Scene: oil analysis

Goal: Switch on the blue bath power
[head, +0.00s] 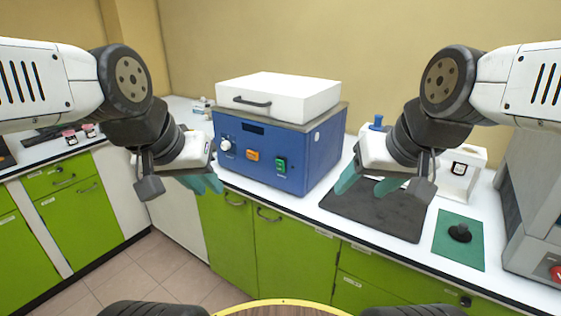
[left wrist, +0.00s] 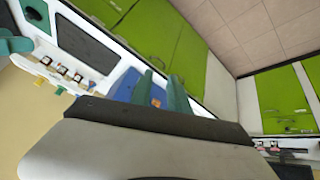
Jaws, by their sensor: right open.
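The blue bath (head: 305,150) stands on the white counter with a white lid (head: 290,92) on top. Its front has a white knob (head: 226,145), a dark display (head: 253,128), an orange switch (head: 252,155) and a green switch (head: 281,164). The switch positions are too small to tell. My left gripper (head: 205,184) is open and empty, in front of the bath's left side and apart from it. In the left wrist view the orange switch (left wrist: 156,103) shows between its teal fingers. My right gripper (head: 368,184) is open and empty, right of the bath above a dark mat.
The dark mat (head: 375,215) and a green mat (head: 476,250) with a black object lie on the counter (head: 325,205) to the right. A grey machine (head: 535,200) stands at the far right. Green cabinets (head: 285,250) are below. Small items sit on the left counter.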

